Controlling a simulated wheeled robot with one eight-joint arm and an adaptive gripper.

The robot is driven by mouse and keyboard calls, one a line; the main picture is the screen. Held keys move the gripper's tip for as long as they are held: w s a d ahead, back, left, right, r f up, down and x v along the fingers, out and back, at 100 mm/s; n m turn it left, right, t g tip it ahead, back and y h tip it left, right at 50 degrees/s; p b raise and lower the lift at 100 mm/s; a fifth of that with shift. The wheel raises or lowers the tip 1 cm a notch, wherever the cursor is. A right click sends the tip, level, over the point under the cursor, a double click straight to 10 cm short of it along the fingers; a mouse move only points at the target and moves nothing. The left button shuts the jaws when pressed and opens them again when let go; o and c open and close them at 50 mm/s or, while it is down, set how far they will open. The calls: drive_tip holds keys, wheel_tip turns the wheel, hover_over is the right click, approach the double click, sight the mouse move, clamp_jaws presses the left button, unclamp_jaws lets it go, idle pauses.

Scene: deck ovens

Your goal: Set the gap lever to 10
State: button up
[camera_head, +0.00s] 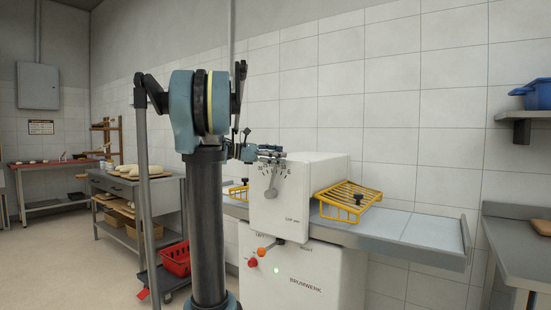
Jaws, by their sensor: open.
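The white dough sheeter (318,173) stands against the tiled wall. On its front is a dial scale with small marks, and the grey gap lever (271,184) points nearly straight up over it. The scale's numbers are too small to read surely, so the exact setting cannot be told. My gripper (274,154) is open at the top of the dial, close to the lever's upper end. Whether it touches the lever cannot be told. The lever's top is partly hidden by the gripper.
Yellow wire guards (348,199) flank the head above the grey belt table (400,228). An orange knob (261,252) and a red button (252,263) sit lower on the front. A red crate (176,259) on a dolly and a steel bench (120,183) stand left.

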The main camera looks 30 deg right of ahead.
drive_tip(key=f+v, duration=0.1)
drive_tip(key=v, duration=1)
drive_tip(key=shift+w+a+r, duration=0.2)
drive_tip(key=shift+a+r, duration=0.2)
drive_tip(key=shift+r, duration=0.1)
drive_tip(key=shift+c, duration=0.2)
drive_tip(key=shift+w+r, duration=0.1)
drive_tip(key=shift+w, duration=0.05)
drive_tip(key=c, duration=0.9)
drive_tip(key=shift+w+d+r+m, duration=0.15)
drive_tip(key=shift+w+r+m, duration=0.15)
drive_tip(key=shift+m, duration=0.5)
clamp_jaws()
drive_tip(key=w+r+m+y, duration=0.4)
drive_tip(key=w+r+m, duration=0.35)
drive_tip(key=m, duration=1.05)
drive_tip(key=s+x, duration=0.1)
drive_tip(key=x, duration=0.5)
drive_tip(key=s+a+x, duration=0.1)
drive_tip(key=x, duration=0.6)
drive_tip(key=shift+s+a+f, duration=0.25)
drive_tip(key=shift+s+f, duration=0.05)
drive_tip(key=shift+f, duration=0.15)
